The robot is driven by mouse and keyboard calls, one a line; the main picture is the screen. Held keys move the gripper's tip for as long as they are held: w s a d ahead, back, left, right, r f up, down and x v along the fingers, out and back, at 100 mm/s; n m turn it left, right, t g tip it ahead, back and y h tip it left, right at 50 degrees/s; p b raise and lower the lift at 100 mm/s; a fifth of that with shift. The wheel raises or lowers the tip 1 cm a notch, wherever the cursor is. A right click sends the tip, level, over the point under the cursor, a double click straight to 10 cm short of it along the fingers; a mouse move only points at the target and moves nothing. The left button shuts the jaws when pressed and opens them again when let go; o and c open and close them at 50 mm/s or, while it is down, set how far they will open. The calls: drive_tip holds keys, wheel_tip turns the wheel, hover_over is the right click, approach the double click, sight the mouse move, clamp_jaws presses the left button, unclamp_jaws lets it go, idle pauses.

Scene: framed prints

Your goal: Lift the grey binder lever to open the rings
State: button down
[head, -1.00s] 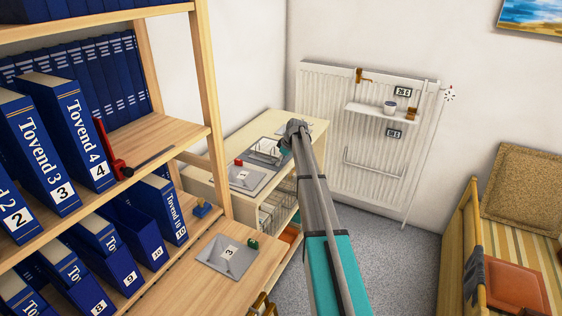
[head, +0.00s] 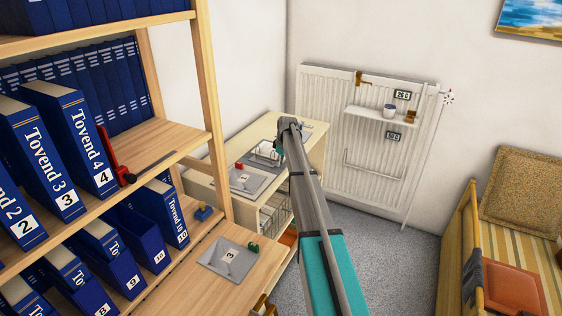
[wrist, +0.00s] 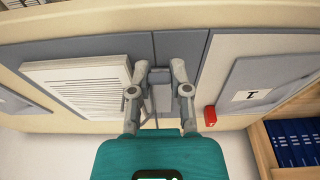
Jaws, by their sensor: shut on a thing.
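The open grey binder (wrist: 204,51) lies on the pale cabinet top, with a stack of white printed sheets (wrist: 82,88) on its left part in the wrist view. The binder also shows in the head view (head: 266,152), small and partly behind my arm. My gripper (wrist: 159,72) is over the binder, just right of the sheets. Its two fingers are shut on the grey lever (wrist: 160,92), which shows between them. Whether the rings are open or closed cannot be told. In the head view the fingertips are hidden by my arm.
A grey plate (wrist: 262,82) marked 1 and a red block (wrist: 210,115) are beside the binder. A wooden shelf with blue binders (head: 70,140) stands at the left. A radiator (head: 335,110) with a small shelf is behind the cabinet (head: 312,140).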

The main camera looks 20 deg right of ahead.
sight(272, 164)
drive_tip(key=w+g+h, duration=0.1)
drive_tip(key=a+r+g+h+p, duration=0.1)
drive_tip(key=g, duration=0.1)
drive_tip(key=shift+w+r+g+h, duration=0.15)
drive_tip(key=shift+w+g+h, duration=0.15)
drive_tip(key=shift+w+h, duration=0.1)
drive_tip(key=g+h, duration=0.1)
drive_tip(key=w+a+g+h+b, duration=0.1)
drive_tip(key=shift+r+g+b, duration=0.2)
drive_tip(key=shift+g+b, duration=0.1)
drive_tip(key=shift+w+a+r+g+h+b, duration=0.1)
drive_tip(key=shift+a+r+g+h+b, duration=0.1)
drive_tip(key=shift+g+h+b, duration=0.35)
drive_tip(key=c, duration=0.6)
unclamp_jaws()
drive_tip(key=shift+o, duration=0.2)
drive_tip(key=shift+d+p, duration=0.1)
drive_tip(key=shift+p, duration=0.2)
